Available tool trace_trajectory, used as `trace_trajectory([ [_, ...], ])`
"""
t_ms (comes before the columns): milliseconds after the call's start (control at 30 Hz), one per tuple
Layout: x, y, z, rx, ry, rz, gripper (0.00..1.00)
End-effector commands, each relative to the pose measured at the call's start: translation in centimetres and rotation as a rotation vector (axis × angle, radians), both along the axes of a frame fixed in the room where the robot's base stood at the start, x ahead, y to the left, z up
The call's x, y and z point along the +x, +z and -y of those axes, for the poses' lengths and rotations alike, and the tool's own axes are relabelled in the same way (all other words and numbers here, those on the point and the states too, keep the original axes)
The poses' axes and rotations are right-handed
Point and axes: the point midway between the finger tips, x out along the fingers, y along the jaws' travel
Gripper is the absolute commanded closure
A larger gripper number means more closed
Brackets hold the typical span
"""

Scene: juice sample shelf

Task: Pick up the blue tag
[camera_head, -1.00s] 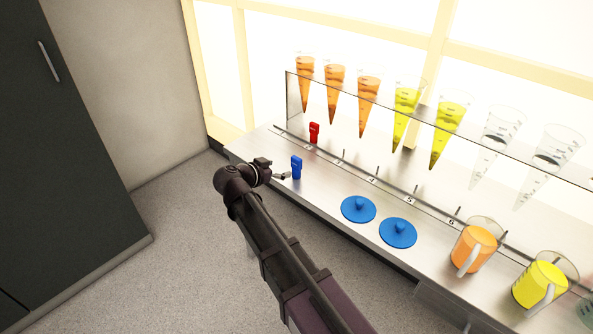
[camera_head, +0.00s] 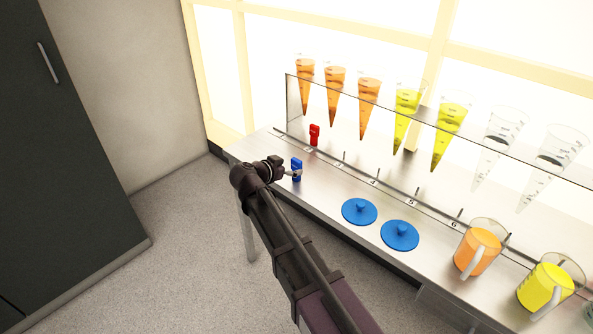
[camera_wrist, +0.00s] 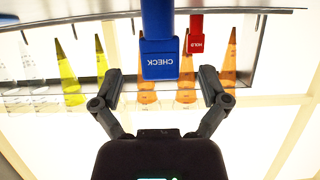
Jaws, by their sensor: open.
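The blue tag (camera_head: 296,168) stands upright on the steel shelf near its left end. In the wrist view the blue tag (camera_wrist: 159,58) reads "CHECK" and appears upside down. My gripper (camera_head: 290,174) is at the tag in the head view, and one finger overlaps it there. In the wrist view my gripper (camera_wrist: 158,90) is open, with one finger on each side of the tag's lettered end. Neither finger is seen closed on it.
A red tag (camera_head: 314,134) marked "HOLD" stands behind the blue one, near the rail. Two blue discs (camera_head: 359,211) lie to the right. Orange (camera_head: 478,252) and yellow (camera_head: 545,287) jugs stand farther right. Several cones hang in a clear rack above.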

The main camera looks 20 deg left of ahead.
Motion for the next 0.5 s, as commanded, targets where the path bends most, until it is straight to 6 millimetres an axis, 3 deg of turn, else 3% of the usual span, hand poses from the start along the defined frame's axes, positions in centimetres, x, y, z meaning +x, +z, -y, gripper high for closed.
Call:
trace_trajectory([
  [200, 2.3, -1.0, 0.8, 0.001, -0.001, -0.001, 0.06],
  [500, 2.9, -1.1, 1.2, 0.0, 0.0, -0.001, 0.06],
])
